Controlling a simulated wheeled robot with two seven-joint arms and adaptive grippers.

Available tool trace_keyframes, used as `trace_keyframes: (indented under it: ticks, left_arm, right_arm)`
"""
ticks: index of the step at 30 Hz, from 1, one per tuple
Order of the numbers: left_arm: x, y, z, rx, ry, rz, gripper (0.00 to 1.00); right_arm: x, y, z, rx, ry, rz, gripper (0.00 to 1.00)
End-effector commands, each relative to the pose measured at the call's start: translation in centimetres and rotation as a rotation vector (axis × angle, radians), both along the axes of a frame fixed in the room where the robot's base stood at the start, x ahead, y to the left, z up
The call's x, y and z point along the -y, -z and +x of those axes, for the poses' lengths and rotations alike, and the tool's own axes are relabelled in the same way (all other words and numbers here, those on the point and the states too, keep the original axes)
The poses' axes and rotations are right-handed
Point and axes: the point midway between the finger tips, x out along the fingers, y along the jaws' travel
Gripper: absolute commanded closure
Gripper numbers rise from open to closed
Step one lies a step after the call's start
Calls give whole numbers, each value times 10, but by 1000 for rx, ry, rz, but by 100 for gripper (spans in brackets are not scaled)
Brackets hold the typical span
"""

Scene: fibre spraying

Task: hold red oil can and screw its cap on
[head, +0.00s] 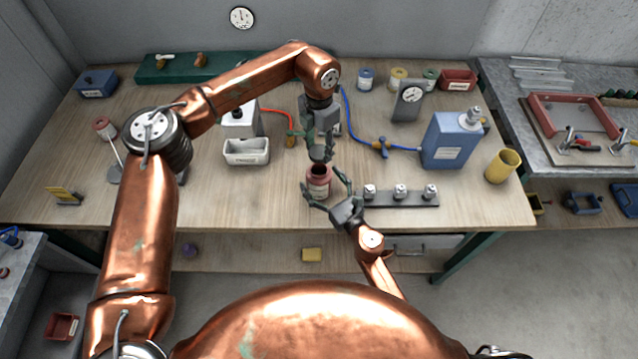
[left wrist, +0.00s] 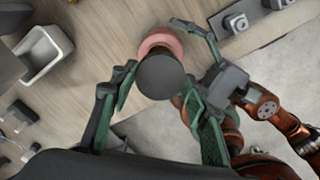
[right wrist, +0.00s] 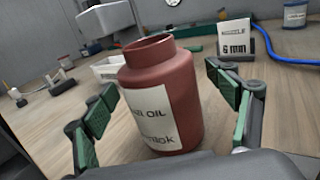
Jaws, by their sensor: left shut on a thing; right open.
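The red oil can (head: 319,187) stands upright near the front middle of the bench. In the right wrist view the can (right wrist: 165,100) shows an open, uncapped mouth and a white label. My right gripper (head: 327,187) is open, its fingers on either side of the can, with gaps to it in the right wrist view. My left gripper (head: 320,153) points down above the can. In the left wrist view it is shut on a round black cap (left wrist: 160,76), which partly hides the can (left wrist: 156,42) below. The cap is hard to make out in the head view.
A rack with several metal fittings (head: 400,205) lies right of the can. A white bin (head: 246,158) stands to its left. A blue can (head: 450,140) and a yellow cup (head: 503,166) stand at the right. The bench's front edge is close.

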Motion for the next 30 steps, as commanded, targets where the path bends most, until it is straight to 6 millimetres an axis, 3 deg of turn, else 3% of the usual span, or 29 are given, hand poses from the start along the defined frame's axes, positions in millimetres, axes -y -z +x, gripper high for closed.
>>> trace_keyframes:
  ticks: [13, 30]
  left_arm:
    - [0, 0, 0, 0, 1, 0, 67]
    - [0, 0, 0, 0, 1, 0, 67]
  right_arm:
    - [-4, 0, 7, 0, 0, 0, 21]
    - [-4, 0, 7, 0, 0, 0, 60]
